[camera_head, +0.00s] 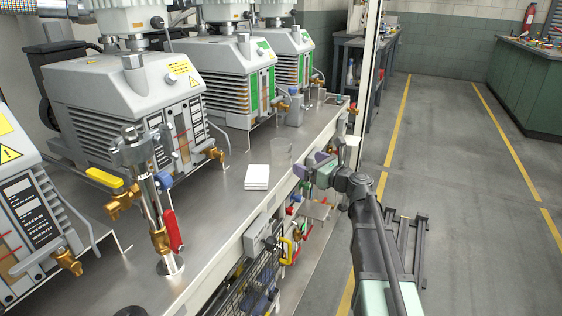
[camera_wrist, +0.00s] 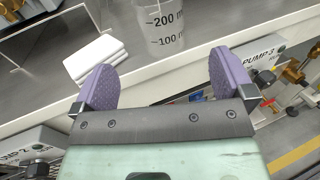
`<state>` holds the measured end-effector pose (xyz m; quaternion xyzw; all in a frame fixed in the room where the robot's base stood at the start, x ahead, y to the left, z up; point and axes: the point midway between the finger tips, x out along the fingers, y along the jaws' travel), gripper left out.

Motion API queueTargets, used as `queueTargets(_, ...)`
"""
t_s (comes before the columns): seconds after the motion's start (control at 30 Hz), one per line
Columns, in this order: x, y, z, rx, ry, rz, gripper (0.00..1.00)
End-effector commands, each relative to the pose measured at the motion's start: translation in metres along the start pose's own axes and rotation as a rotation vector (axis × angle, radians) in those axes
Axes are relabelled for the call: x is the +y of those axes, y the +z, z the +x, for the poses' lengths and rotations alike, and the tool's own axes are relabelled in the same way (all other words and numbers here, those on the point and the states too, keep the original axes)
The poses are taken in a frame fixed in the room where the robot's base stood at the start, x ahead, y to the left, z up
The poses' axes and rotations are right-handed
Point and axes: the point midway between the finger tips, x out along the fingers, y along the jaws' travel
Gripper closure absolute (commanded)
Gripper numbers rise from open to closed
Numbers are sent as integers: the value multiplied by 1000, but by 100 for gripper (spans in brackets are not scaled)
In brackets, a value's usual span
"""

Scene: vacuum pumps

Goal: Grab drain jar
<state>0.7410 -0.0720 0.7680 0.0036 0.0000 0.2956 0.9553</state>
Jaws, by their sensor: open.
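The drain jar (camera_head: 281,151) is a clear cup standing upright on the metal bench top near its front edge. In the wrist view the jar (camera_wrist: 160,22) shows only its lower part, with "200 m" and "100 m" marks; its top is cut off by the frame. My gripper (camera_head: 318,166) is at the bench's front edge, to the right of the jar. In the wrist view my gripper (camera_wrist: 164,78) has its two purple fingers spread apart with nothing between them. The jar lies beyond the fingertips, roughly in line with the gap, and apart from them.
A stack of white wipes (camera_head: 257,177) lies beside the jar. Grey vacuum pumps (camera_head: 130,95) with brass drain taps (camera_head: 214,154) line the bench. A vertical pipe with valves (camera_head: 150,200) stands nearer. A white post (camera_head: 367,75) rises at the bench's right end. The floor to the right is clear.

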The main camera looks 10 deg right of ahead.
Motion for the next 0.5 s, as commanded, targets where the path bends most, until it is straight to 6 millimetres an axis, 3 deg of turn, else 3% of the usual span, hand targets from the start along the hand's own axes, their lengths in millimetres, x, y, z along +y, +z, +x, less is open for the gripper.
queueTargets(0.3,0,0,52,2,5,-5,0)
queueTargets(0.5,0,0,60,2,4,-6,0)
